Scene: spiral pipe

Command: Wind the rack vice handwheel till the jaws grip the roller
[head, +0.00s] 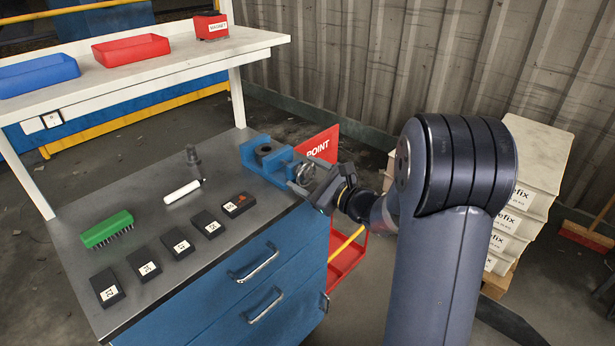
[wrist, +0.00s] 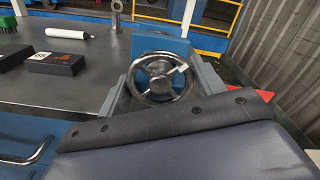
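The blue vice (head: 262,158) sits at the right end of the dark bench top. A dark round piece, apparently the roller (head: 263,149), shows in its top; whether the jaws touch it cannot be told. The metal handwheel (head: 304,173) faces my gripper (head: 308,184). In the wrist view the spoked handwheel (wrist: 158,80) has a pale mark at its upper right, and the blue vice (wrist: 162,44) stands behind it. My gripper (wrist: 160,72) is open, with one grey finger on each side of the wheel. Whether the fingers touch the rim cannot be told.
Several dark labelled blocks (head: 174,243), a green brush (head: 107,229), a white marker (head: 182,192) and an upright metal piece (head: 193,156) are on the bench. A shelf (head: 180,57) with bins rises behind. White boxes (head: 525,190) stand at right. A red sign (head: 318,146) is behind the vice.

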